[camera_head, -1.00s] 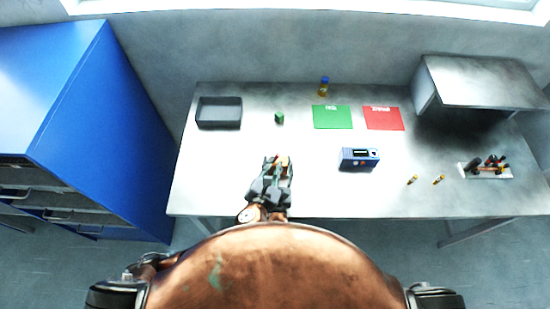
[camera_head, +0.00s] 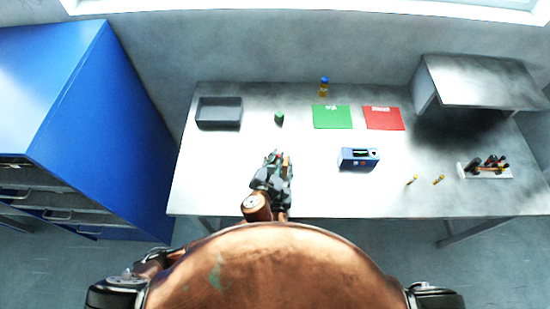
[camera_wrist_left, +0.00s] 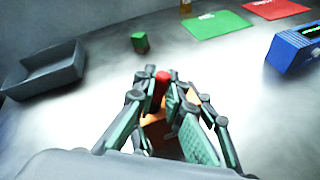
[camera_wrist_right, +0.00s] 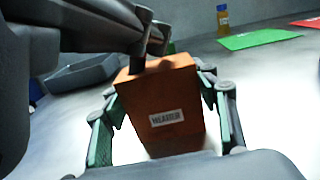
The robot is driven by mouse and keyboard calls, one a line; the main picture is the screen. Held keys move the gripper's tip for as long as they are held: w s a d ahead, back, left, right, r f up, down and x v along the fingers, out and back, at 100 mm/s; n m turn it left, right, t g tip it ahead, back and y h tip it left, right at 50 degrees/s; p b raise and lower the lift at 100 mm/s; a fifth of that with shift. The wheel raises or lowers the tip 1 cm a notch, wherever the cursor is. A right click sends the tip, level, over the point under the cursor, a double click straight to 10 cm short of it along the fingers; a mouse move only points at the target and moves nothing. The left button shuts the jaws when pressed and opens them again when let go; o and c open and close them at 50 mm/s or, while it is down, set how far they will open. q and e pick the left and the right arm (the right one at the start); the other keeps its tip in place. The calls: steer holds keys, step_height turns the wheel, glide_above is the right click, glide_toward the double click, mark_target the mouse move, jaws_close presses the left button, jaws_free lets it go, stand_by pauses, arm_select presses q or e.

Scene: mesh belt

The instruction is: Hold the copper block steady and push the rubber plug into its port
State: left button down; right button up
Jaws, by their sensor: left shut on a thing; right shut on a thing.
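My right gripper (camera_wrist_right: 165,115) is shut on the copper block (camera_wrist_right: 165,95), an orange-brown box with a white printed label, held above the table. The block's top edge shows in the head view (camera_head: 284,161) and part of it in the left wrist view (camera_wrist_left: 157,130). My left gripper (camera_wrist_left: 161,78) is shut on the red rubber plug (camera_wrist_left: 161,88), close to the block. In the right wrist view the left fingers (camera_wrist_right: 148,50) reach down at the block's top. The port and the plug's lower end are hidden, so I cannot tell whether the plug is in.
A grey tray (camera_head: 219,126) and a green cube (camera_head: 279,118) stand behind on the table. Green (camera_head: 332,117) and red (camera_head: 384,118) mats, a blue device (camera_head: 358,159) and a bottle (camera_head: 324,86) lie to the right. The table's front left is clear.

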mark_target(277, 155)
stand_by(0.3)
arm_select(q)
step_height(277, 155, up, 9)
steer(key=shift+r, duration=0.25)
steer(key=shift+w+a+f+n+h, duration=0.1)
steer(key=shift+a+f+n+h, duration=0.15)
steer(key=shift+n+h, duration=0.25)
steer(key=shift+a+f+n+h, duration=0.1)
steer(key=shift+f+n+h, duration=0.1)
steer(key=shift+n+h, duration=0.25)
steer(key=shift+a+f+n+t+h, duration=0.15)
steer(key=shift+a+n+t+h, duration=0.3)
steer(key=shift+n+t+h, duration=0.15)
steer(key=shift+f, duration=2.95)
steer(key=shift+s+f, duration=0.2)
steer(key=shift+f, duration=0.85)
steer(key=shift+f, duration=0.3)
